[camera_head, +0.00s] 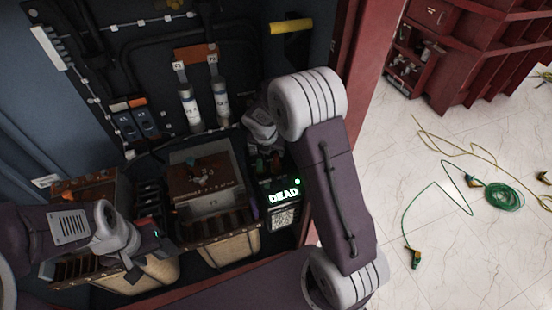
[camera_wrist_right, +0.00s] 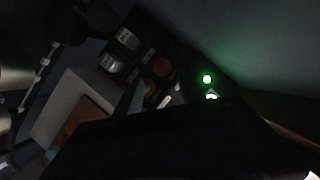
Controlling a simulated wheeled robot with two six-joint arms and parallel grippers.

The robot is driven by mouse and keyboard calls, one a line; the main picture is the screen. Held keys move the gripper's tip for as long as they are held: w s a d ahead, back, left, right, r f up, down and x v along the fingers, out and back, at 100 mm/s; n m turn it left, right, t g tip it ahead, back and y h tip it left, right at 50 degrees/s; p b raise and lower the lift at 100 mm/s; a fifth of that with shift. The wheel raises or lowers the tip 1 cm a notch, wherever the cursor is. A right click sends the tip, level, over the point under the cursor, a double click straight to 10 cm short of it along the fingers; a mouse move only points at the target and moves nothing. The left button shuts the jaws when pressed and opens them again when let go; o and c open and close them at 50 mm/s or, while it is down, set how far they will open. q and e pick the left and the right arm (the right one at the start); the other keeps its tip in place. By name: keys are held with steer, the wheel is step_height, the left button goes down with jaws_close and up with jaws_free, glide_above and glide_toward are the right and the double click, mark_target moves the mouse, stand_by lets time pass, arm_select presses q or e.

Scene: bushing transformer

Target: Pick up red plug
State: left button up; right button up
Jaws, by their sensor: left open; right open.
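A dark tester (camera_head: 283,200) with a lit green "DEAD" display stands at the right side of the open cabinet. A small reddish plug (camera_head: 276,160) appears to sit at its top, partly hidden by my right wrist; a green part (camera_head: 258,165) is beside it. My right gripper (camera_head: 266,148) is just above these, open, its fingers mostly hidden. My left gripper (camera_head: 146,245) is open and empty over the left pouches.
A pouch with a brown-topped box (camera_head: 205,180) stands between the grippers. The red cabinet frame (camera_head: 362,90) is close to my right arm. Green cable (camera_head: 500,196) lies on the floor.

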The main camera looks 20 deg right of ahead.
mark_target(276, 157)
steer(key=x, duration=0.5)
steer(key=shift+w+d+r+b, duration=0.15)
steer(key=shift+w+b, duration=0.1)
steer(key=shift+b, duration=0.15)
steer(key=x, duration=0.2)
steer(key=b+x, duration=0.1)
steer(key=shift+s+f, duration=0.2)
steer(key=shift+f, duration=0.15)
steer(key=shift+w+d+f, duration=0.15)
steer(key=shift+w+f, duration=0.1)
arm_select(q)
steer(key=shift+w+d+f, duration=0.1)
steer(key=shift+w+f, duration=0.05)
steer(key=shift+f, duration=0.35)
steer(key=shift+w+d+f, duration=0.1)
steer(key=shift+f, duration=0.35)
arm_select(e)
steer(key=shift+s+r, duration=0.1)
jaws_close()
